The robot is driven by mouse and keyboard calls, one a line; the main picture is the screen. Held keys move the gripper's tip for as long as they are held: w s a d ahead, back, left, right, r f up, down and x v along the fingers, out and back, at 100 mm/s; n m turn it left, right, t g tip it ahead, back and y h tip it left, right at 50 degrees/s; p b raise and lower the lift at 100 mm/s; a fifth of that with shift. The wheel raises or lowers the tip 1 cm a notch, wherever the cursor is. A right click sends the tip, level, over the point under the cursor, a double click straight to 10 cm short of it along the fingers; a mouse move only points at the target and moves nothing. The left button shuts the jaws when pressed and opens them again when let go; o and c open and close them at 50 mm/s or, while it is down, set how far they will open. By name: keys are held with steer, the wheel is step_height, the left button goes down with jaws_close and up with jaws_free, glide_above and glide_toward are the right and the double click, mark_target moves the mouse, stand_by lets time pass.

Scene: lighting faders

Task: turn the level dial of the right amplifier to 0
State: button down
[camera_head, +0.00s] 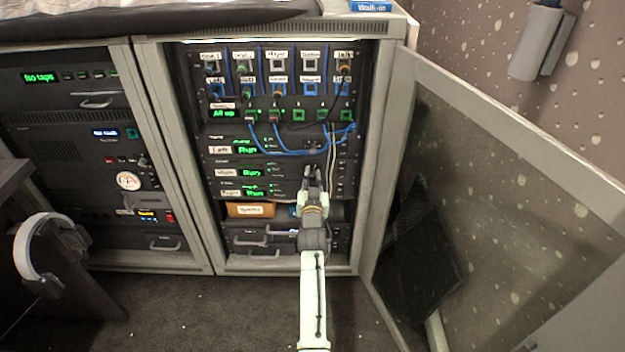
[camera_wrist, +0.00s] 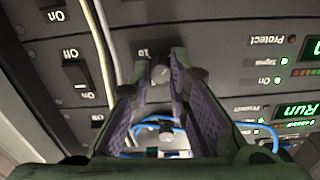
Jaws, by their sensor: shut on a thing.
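In the head view, amplifiers with green "Run" displays (camera_head: 252,172) are stacked in the open rack, with small labels at their left that are mostly too blurred to read. My gripper (camera_head: 312,170) reaches in at the right part of this stack. In the wrist view, which looks upside down, my gripper (camera_wrist: 161,70) is shut on a grey round dial (camera_wrist: 160,76), its fingers on either side of it. A "10" mark shows beside the dial; its pointer is not clear. Another dial (camera_wrist: 165,133) shows between the fingers. I cannot read which amplifier the held dial belongs to.
Blue cables (camera_head: 290,151) hang above the stack, and pale cables (camera_wrist: 102,50) run close beside the fingers. Rocker switches (camera_wrist: 75,75) sit beyond them. The glass rack door (camera_head: 490,180) stands open at the right. A drawer unit (camera_head: 265,240) is below.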

mark_target(312, 143)
steer(key=shift+a+n, duration=0.1)
steer(key=shift+n, duration=0.5)
steer(key=c, duration=1.5)
jaws_free()
step_height(312, 143, up, 10)
